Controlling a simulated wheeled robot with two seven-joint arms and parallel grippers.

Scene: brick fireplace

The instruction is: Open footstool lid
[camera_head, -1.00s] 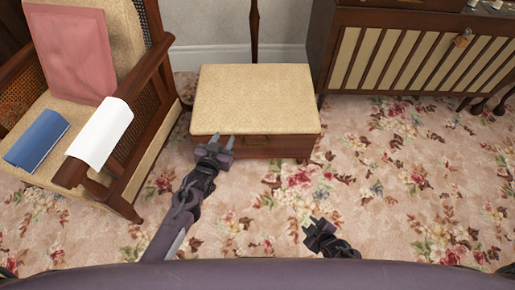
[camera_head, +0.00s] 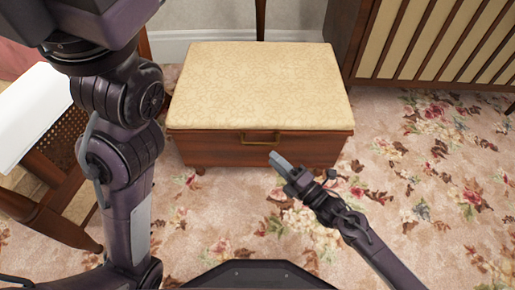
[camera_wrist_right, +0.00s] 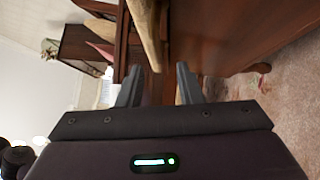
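The footstool is a reddish-brown wooden box (camera_head: 220,152) with a cream padded lid (camera_head: 260,85) and a brass handle (camera_head: 261,137) on its front. The lid lies flat and shut. My right gripper (camera_head: 278,160) is just in front of the box, below and slightly right of the handle. In the right wrist view its fingers (camera_wrist_right: 158,70) are apart, with the lid's cream edge (camera_wrist_right: 147,35) and the wooden front (camera_wrist_right: 210,35) beyond them. I see nothing held. My left arm rises across the left of the head view; its gripper is out of view.
A wooden armchair (camera_head: 60,165) with a white cloth (camera_head: 28,112) stands at the left. A slatted cabinet (camera_head: 435,45) is at the right behind the footstool. The floral carpet (camera_head: 430,185) is clear to the right.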

